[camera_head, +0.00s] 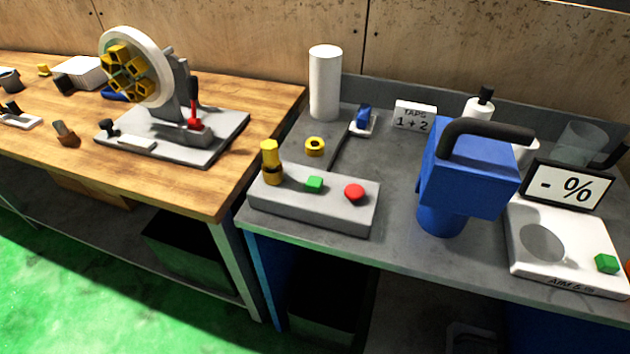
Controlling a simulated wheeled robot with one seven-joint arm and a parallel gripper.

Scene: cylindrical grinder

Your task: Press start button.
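A grey control box (310,205) sits at the front left of the grey table. A green button (315,184) is in the middle of its top. A red mushroom-shaped button (354,192) is to the right of it, and a yellow stack light or knob (271,163) stands at its left end. Another green button (605,263) is on the front right of a white scale-like device (565,235). No label shows on either green button. My gripper is not in view.
A blue jug-like device (468,170) with a black handle stands right of the control box. A white cylinder (325,84) stands behind it. A wooden bench (200,190) with a wheel machine (140,66) adjoins on the left. Green floor (110,300) is open at front left.

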